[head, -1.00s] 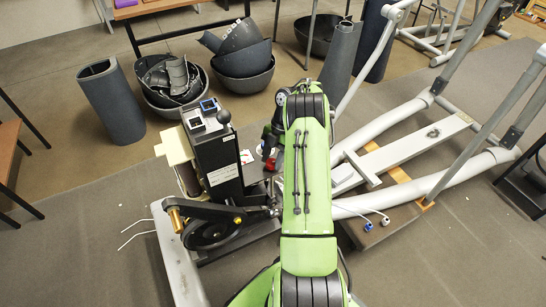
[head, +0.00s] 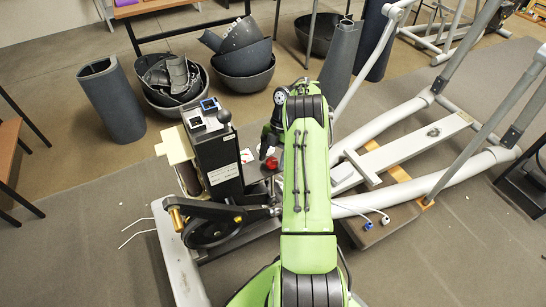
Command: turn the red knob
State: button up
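The red knob (head: 271,163) is a small round red piece just right of the black upright housing of the elliptical machine, left of my green arm. My gripper (head: 264,152) is dark and small in the head view, pointing down just above and slightly left of the knob. Whether it touches the knob cannot be told from this angle. The fingertips are too small and partly blended with the dark wrist to show whether they are apart or closed. My green arm hides what lies behind and right of the knob.
The black housing (head: 216,158) stands close to the left of the knob, with a crank and wheel (head: 210,228) below it. Grey frame tubes (head: 385,122) run to the right. Dark bowls (head: 243,68) and a cylinder (head: 112,99) stand behind on the floor.

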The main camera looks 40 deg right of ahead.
jog(key=p+v, duration=0.8)
jog(key=v, duration=0.7)
jog(key=shift+r, duration=0.4)
jog(key=shift+d, duration=0.1)
